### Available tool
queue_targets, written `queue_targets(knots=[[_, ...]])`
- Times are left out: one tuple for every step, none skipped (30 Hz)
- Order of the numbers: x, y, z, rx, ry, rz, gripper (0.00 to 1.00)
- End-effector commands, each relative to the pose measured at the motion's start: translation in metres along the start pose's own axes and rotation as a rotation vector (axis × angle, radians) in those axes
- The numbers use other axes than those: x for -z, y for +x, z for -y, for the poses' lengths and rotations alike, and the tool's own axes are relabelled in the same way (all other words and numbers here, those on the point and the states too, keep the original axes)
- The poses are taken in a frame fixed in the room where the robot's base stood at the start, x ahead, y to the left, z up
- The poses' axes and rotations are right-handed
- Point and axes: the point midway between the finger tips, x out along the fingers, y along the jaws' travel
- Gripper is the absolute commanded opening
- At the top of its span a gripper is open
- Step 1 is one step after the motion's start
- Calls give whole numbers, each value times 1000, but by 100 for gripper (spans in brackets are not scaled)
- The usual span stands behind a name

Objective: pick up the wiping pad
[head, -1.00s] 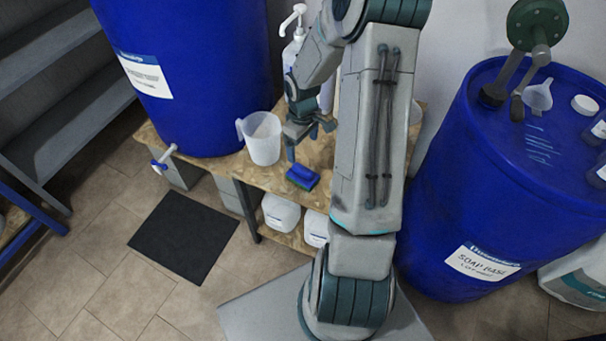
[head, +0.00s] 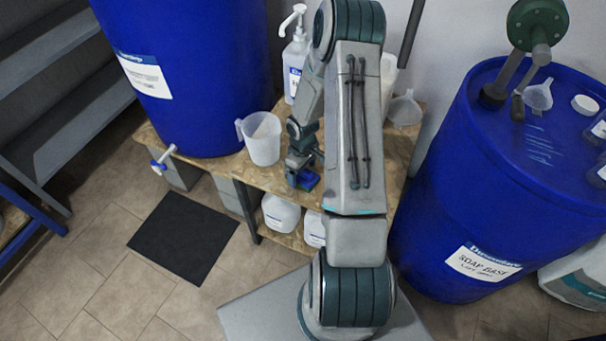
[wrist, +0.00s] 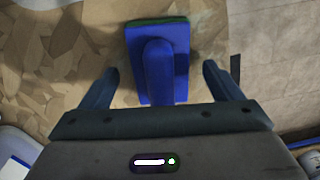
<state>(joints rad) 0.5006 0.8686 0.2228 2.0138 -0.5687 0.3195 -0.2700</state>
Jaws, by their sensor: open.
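The wiping pad (head: 307,181) is a small blue block with a raised blue handle and a green edge. It lies on the wooden bench top (head: 232,172) near the front edge. In the wrist view the pad (wrist: 178,45) sits just ahead of my gripper (wrist: 162,78), with its handle pointing back between the fingers. My gripper is open, one finger on each side of the handle and apart from it. In the head view my gripper (head: 302,178) is over the pad and hides part of it.
A clear measuring jug (head: 263,140) stands left of my gripper. A pump bottle (head: 295,68) stands behind it, and a funnel (head: 405,109) lies to the right. Blue drums stand left (head: 190,60) and right (head: 490,190). White containers (head: 281,213) sit on the lower shelf.

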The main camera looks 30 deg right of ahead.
Motion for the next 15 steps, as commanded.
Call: queue_targets(knots=[[0,6,1,2,-2,0,85],[0,8,1,1,-2,0,85],[0,10,1,1,-1,0,85],[0,12,1,1,-1,0,85],[0,12,0,0,-1,0,85],[0,13,0,0,0,0,85],[0,13,0,0,0,0,85],[0,13,0,0,0,0,85],[0,13,0,0,0,-1,85],[0,13,0,0,0,-1,85],[0,13,0,0,0,-1,85],[0,13,0,0,0,-1,77],[0,13,0,0,0,-1,69],[0,13,0,0,0,-1,60],[0,12,0,0,0,-1,49]])
